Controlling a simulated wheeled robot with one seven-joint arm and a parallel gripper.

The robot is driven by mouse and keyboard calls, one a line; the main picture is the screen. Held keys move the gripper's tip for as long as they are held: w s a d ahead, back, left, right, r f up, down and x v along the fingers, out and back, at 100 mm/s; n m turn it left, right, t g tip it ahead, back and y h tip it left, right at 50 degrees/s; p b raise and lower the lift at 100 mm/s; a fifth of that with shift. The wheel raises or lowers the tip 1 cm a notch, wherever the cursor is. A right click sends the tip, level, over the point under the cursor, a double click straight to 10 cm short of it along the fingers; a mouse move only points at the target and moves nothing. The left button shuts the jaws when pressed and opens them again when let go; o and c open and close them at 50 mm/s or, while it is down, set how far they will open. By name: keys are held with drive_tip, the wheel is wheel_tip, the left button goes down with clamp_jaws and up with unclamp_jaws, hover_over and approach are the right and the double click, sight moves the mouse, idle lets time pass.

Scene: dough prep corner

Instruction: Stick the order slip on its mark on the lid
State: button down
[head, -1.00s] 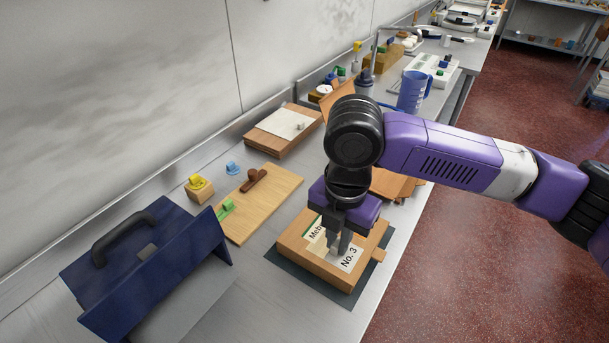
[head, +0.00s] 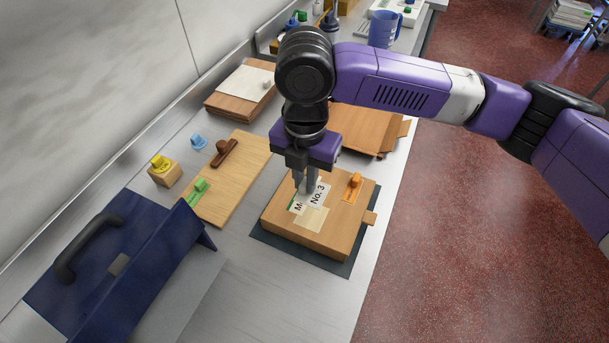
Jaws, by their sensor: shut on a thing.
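A wooden box with a flat lid (head: 285,227) stands on a dark mat. My gripper (head: 306,189) points down over the lid, shut on the order slip (head: 319,196), a white slip reading "No. 3". The fingers hide part of its far end. The slip overlaps a white label (head: 298,207) with a green edge, whose text is mostly covered. A pale cream square (head: 312,220) on the lid shows just in front of the slip; I take it for the mark. I cannot tell whether the slip touches the lid.
An orange tab with a knob (head: 353,187) lies on the lid's right part. A blue case (head: 140,262) stands front left. A wooden board (head: 240,170) with green and brown pieces lies left of the box. Brown boards (head: 365,128) lie behind.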

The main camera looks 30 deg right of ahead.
drive_tip(key=b, duration=0.4)
hover_over(305, 211)
drive_tip(key=shift+s+f, duration=0.1)
drive_tip(key=shift+f, duration=3.35)
drive_tip(key=shift+f+b, duration=0.7)
drive_tip(key=shift+f, duration=0.5)
drive_tip(key=c, duration=1.4)
unclamp_jaws()
drive_tip(key=shift+o, duration=0.2)
drive_tip(key=shift+r+p, duration=3.3)
drive_tip(key=shift+r, duration=0.8)
